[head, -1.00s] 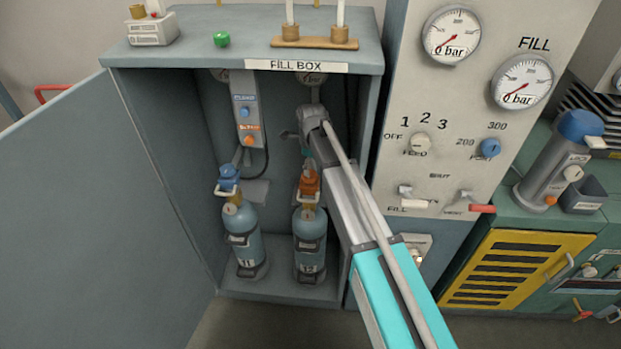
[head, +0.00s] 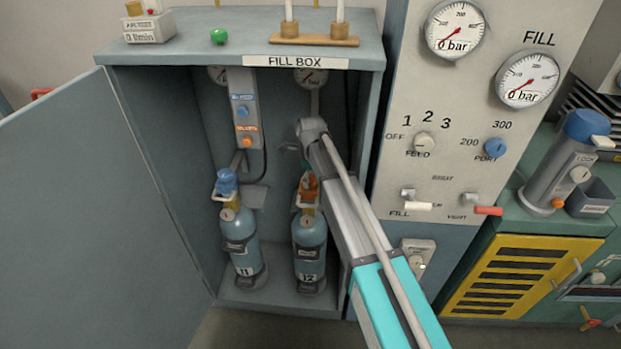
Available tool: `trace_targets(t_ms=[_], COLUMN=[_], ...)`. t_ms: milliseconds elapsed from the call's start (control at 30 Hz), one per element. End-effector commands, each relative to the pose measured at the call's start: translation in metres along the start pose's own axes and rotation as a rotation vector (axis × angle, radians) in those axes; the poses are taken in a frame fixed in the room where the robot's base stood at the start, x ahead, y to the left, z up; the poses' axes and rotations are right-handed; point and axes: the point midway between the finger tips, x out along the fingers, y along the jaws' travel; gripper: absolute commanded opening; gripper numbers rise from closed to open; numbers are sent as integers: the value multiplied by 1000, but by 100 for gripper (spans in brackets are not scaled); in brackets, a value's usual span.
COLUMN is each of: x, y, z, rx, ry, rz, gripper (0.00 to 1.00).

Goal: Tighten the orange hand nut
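The orange hand nut (head: 309,186) sits on top of the right blue cylinder (head: 309,240), marked 12, inside the open fill box. The cylinder stands upright. My arm reaches into the box from the lower right, and its end is above and close to the orange nut. My gripper's fingers are not clearly seen; the wrist and arm links hide part of them, so I cannot tell whether it touches the nut or is open or shut.
A left cylinder (head: 239,243), marked 11, with a blue nut (head: 227,180) stands beside it. The fill box door (head: 95,215) is open to the left. A gauge panel (head: 470,110) stands right of the box. A control strip (head: 244,115) hangs inside the box.

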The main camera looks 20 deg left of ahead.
Motion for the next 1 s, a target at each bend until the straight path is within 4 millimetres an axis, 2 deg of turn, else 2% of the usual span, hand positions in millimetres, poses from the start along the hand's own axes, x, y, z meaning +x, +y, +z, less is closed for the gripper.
trace_targets(t_ms=[33, 367, 733, 1000], x=[0, 0, 0, 0], y=[0, 0, 0, -1], z=[0, 0, 0, -1], rx=[0, 0, -43, -182], ry=[0, 0, 1, 1], rz=[0, 0, 0, 0], gripper=[87, 27, 27, 27])
